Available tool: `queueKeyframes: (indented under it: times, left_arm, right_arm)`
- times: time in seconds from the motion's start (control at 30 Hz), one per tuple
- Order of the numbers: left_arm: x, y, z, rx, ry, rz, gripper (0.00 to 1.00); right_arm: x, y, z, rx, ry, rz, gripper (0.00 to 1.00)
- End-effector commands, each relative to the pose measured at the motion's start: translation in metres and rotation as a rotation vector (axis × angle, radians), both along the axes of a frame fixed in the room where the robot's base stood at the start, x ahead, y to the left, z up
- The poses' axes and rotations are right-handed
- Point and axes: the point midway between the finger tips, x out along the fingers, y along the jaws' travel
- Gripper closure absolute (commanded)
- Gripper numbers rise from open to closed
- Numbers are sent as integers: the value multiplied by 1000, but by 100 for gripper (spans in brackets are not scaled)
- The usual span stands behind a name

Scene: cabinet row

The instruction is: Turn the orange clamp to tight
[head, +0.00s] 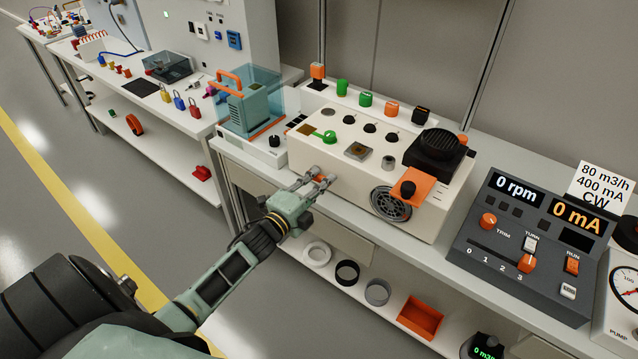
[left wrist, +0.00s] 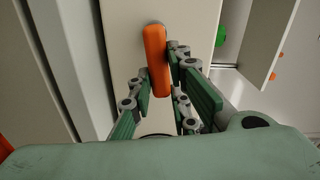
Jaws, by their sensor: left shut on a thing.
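The orange clamp (left wrist: 156,62) shows in the left wrist view as a long lever on a grey round pivot against a pale panel. It lies almost straight up and down in that view. My left gripper (left wrist: 158,75) has a finger on each side of the lever and is shut on it. In the head view my left gripper (head: 322,179) is at the front face of the cream box (head: 352,178), and its fingers hide most of the clamp. Any tight or loose mark cannot be read. My right gripper is not in view.
A round grey vent (head: 390,204) and an orange plate with a black knob (head: 408,188) sit right of my gripper. A dark control console (head: 505,240) stands further right. Rings and an orange tray (head: 420,317) lie on the lower shelf.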

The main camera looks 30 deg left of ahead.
Motion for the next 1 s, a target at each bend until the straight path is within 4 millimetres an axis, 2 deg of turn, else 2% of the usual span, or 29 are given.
queueKeyframes:
  times: [0.03, 0.33, 0.87, 0.9, 1.0]
  left_arm:
    - [-1, -1, -5, 24, 1, 0, 100]
    - [-1, -1, -8, 131, -7, 0, 100]
    - [-1, -1, -9, 154, -8, 0, 100]
    - [-1, -1, -9, 153, -8, 0, 80]
    - [-1, -1, -9, 153, -8, 0, 71]
  right_arm:
    - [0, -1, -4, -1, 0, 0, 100]
    - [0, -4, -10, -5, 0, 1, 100]
    - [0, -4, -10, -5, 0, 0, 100]
    - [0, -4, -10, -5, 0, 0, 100]
    - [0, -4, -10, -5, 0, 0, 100]
